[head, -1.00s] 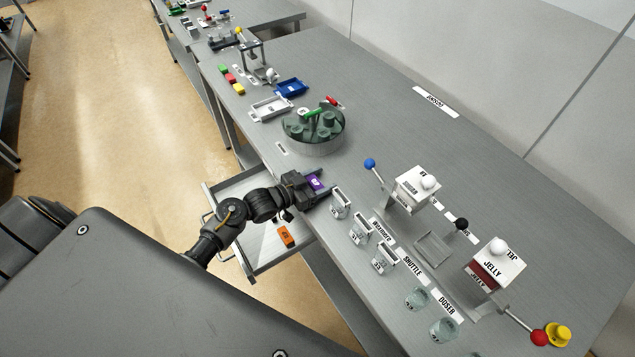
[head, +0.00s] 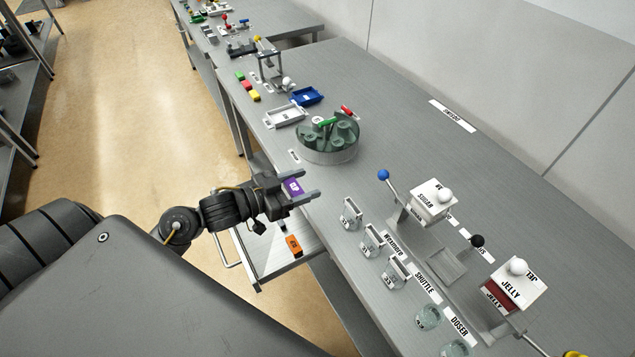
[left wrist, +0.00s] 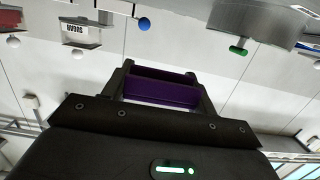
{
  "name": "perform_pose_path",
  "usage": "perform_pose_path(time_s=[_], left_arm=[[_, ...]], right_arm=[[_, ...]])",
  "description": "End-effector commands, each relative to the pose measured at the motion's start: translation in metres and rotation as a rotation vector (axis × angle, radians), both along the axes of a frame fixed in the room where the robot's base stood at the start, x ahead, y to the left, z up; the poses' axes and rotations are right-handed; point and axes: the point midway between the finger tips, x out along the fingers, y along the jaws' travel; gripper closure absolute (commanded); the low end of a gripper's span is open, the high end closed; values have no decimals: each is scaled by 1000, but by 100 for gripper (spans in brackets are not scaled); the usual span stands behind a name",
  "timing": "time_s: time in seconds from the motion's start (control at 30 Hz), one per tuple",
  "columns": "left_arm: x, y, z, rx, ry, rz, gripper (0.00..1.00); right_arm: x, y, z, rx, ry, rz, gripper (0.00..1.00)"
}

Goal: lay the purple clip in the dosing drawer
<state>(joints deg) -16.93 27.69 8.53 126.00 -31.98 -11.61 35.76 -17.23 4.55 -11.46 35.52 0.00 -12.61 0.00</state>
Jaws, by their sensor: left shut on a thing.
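My left gripper (head: 304,188) is shut on the purple clip (head: 293,187) above the left edge of the table, beside the open drawer. The clip also shows between the fingers in the left wrist view (left wrist: 160,91). The open drawer (head: 262,278) juts out from under the table edge, and my left arm hides part of it. An orange clip (head: 293,244) lies in the drawer. My right gripper is not in view.
A round grey-green carousel (head: 330,143) stands behind the gripper. Several labelled glass jars (head: 373,238) line the table edge to the right. The sugar dispenser (head: 432,200) and jelly dispenser (head: 515,283) stand farther right, with a blue-knobbed lever (head: 383,175) sticking out.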

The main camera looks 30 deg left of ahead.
Motion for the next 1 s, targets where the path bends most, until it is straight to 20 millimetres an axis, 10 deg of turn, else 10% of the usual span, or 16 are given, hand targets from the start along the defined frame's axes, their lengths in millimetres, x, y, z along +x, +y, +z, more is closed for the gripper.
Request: perform_pose_path(time_s=[0.6,1.0], left_arm=[[-28,12,8,-5,1,44,64],[-6,-49,59,3,-6,39,64]], right_arm=[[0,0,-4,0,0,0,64],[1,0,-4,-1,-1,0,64]])
